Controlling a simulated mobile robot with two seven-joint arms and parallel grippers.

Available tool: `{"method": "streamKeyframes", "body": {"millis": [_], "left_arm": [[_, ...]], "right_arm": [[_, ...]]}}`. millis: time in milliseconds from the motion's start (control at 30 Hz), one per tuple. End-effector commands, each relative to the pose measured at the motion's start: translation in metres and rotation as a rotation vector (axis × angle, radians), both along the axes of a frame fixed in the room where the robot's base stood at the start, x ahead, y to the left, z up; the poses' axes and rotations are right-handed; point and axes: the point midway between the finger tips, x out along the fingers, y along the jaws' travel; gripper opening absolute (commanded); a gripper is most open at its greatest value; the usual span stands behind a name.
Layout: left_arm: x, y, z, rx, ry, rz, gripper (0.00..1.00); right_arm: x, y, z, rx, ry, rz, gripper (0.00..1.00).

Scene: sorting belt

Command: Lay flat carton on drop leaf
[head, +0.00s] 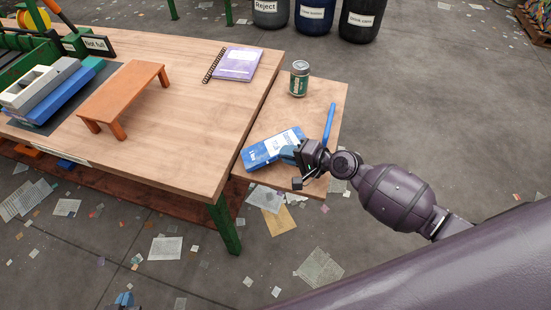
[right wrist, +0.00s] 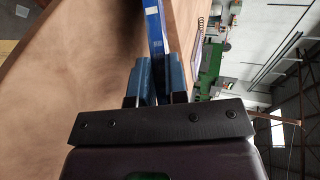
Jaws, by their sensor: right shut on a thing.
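The flat carton (head: 262,152), blue with a white printed panel, is over the near left part of the drop leaf (head: 308,117), broad face up. I cannot tell whether it touches the wood. My right gripper (head: 289,154) is shut on the carton's right end. In the right wrist view the carton (right wrist: 153,25) shows as a thin blue strip between the two blue fingers (right wrist: 157,85). My left gripper (head: 124,299) shows only as a small piece at the bottom edge, and its jaws are not clear.
A green can (head: 299,78) stands at the leaf's far side. A blue pen-like stick (head: 329,125) lies on the leaf's right side. The main table holds a purple notebook (head: 238,64) and an orange bench-shaped stand (head: 124,94). Labelled bins (head: 314,14) stand behind.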

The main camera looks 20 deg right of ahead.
Motion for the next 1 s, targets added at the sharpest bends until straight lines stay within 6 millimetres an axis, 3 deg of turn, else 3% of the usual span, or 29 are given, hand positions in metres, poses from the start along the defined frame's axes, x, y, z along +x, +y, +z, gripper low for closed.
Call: {"method": "streamKeyframes", "body": {"millis": [333, 367, 467, 767, 1000], "left_arm": [[0.000, 0.001, -0.002, 0.004, 0.004, -0.003, 0.00], [0.000, 0.001, -0.002, 0.004, 0.004, -0.003, 0.00], [0.000, 0.001, -0.002, 0.004, 0.004, -0.003, 0.00], [-0.003, 0.001, -0.003, 0.004, 0.009, -0.002, 0.00], [-0.003, 0.001, -0.002, 0.004, 0.009, 0.000, 0.00]], "right_arm": [[0.001, 0.000, -0.003, 0.000, -0.003, 0.000, 0.00], [0.000, 0.000, -0.003, 0.000, -0.003, 0.001, 0.17], [0.000, 0.000, -0.003, -0.001, -0.002, 0.001, 0.31], [-0.001, -0.002, -0.003, -0.001, -0.001, -0.001, 0.31], [-0.016, -0.015, 0.005, -0.002, -0.002, 0.000, 0.31]]}}
